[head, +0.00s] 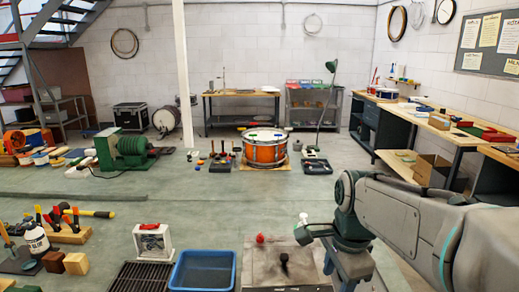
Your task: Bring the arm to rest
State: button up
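My arm comes in from the right foreground as a thick grey link with teal bands. It bends down at a joint near the lower right middle. My gripper (312,233) seems to be at the far end of the arm, above the right side of a grey metal plate, but its fingers are not clear. I cannot tell whether it is open or shut, or whether it holds anything. A small white thing shows right beside it, and I cannot tell what it is.
The grey plate (268,268) has a red knob (260,239) on it. Left of it are a blue bin (203,270), a dark grate (147,277) and a white frame (152,243). An orange drum (265,150) stands behind. A workbench (440,128) runs along the right wall.

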jog(key=s+f+n+t, duration=0.1)
jog(key=s+f+n, duration=0.4)
jog(key=n, duration=1)
jog(key=shift+s+a+f+n+t, duration=0.15)
jog(key=shift+s+a+n+t, duration=0.2)
jog(key=shift+s, duration=1.25)
jog(key=shift+d, duration=0.1)
